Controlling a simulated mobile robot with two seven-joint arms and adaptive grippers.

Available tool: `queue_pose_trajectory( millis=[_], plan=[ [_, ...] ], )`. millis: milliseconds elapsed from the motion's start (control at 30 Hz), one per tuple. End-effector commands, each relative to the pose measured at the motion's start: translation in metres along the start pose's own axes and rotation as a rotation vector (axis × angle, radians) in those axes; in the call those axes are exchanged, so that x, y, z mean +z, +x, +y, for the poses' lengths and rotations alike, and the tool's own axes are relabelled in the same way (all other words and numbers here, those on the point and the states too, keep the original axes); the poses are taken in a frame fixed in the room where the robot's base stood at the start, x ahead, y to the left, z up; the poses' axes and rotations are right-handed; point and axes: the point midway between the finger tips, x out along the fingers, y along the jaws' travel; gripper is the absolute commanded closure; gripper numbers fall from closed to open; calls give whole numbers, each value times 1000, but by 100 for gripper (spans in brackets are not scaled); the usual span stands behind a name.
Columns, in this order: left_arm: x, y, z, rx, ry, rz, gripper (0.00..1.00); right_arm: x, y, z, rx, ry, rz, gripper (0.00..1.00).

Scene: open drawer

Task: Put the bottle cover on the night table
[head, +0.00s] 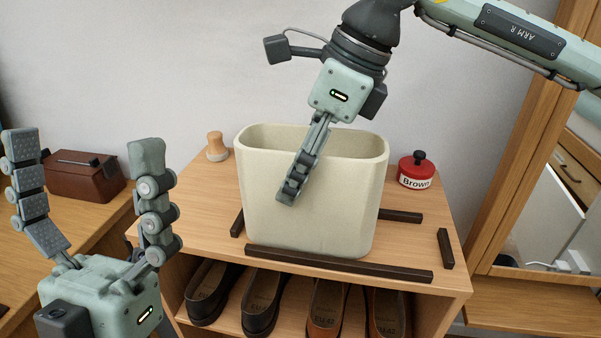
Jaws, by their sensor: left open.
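No object in the head view is clearly a bottle cover, and I cannot tell which piece of furniture is the night table. My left gripper (84,150) is open and empty at the lower left, its two fingers pointing up and wide apart. My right gripper (287,195) points down in front of a cream bin (330,208). Its fingers overlap the bin's front wall in the picture. I cannot tell whether they touch it or how far apart they are.
The bin stands on a wooden shoe cabinet (420,268) among dark bars (338,263). Shoes (263,298) fill the shelf below. A brown box (87,176) sits at left; a mirror (545,200) stands right.

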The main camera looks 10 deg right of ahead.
Motion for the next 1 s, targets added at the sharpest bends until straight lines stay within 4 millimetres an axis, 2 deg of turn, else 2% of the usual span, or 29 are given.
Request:
queue_pose_trajectory(
  millis=[433,467,500,600,633,1000],
  plan=[
    [-6,-2,0,3,2,39,7,-1,4,0,-1,0,-1,82],
    [-6,-1,0,3,3,42,7,-1,3,0,-1,0,-1,30],
    [-6,-1,0,3,3,40,7,-1,3,0,-1,0,-1,25],
    [-6,-1,0,3,2,39,7,-1,3,0,0,0,-1,12],
    [-6,-1,0,3,2,39,7,-1,3,0,-1,0,0,11],
    [-6,4,0,3,2,31,7,1,-2,0,-1,0,0,11]
  ],
)
